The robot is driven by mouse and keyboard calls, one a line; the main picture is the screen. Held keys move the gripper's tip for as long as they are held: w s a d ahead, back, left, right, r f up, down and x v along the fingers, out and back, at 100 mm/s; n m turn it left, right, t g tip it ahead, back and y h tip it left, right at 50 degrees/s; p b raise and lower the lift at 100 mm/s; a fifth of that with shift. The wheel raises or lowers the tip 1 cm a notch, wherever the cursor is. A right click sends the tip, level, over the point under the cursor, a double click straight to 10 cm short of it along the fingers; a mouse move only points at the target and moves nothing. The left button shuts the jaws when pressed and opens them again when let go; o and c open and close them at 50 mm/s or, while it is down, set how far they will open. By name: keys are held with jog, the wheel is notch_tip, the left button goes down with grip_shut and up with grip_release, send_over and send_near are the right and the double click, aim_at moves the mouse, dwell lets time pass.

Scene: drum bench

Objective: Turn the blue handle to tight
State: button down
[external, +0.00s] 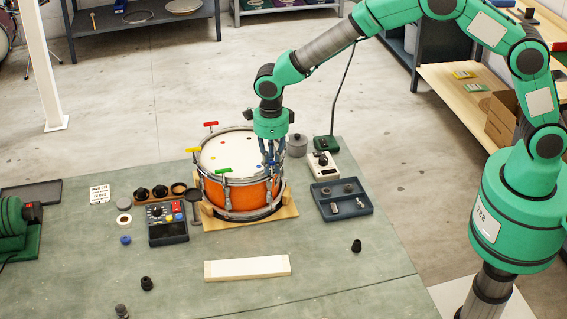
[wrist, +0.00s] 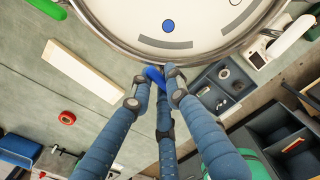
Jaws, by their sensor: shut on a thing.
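The orange drum (external: 238,194) with a white head stands on a wooden base on the bench. My gripper (external: 270,157) is at the drum's right rim, pointing down, with its blue fingers close together. In the wrist view, the fingertips (wrist: 155,80) close around the blue handle (wrist: 152,74), just outside the metal rim. The handle's ends are partly covered by the fingers, and it is hidden behind them in the external view. A blue dot (wrist: 168,26) and a grey arc (wrist: 165,43) mark the head beside it. No wording for tight can be read.
Red (external: 210,124) and green (external: 223,170) handles stick out from the rim. A dark tray (external: 341,211) holds small parts at the right. A control box (external: 167,226) stands at the left. A pale block (external: 247,267) lies in front, with bare bench around it.

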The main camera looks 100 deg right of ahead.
aim_at(272, 162)
jog(key=shift+w+r, duration=0.1)
dwell(0.3)
jog(key=c, duration=1.7)
grip_release()
jog(key=shift+o, duration=0.2)
jog(key=shift+r, duration=0.1)
notch_tip(272, 162, up, 12)
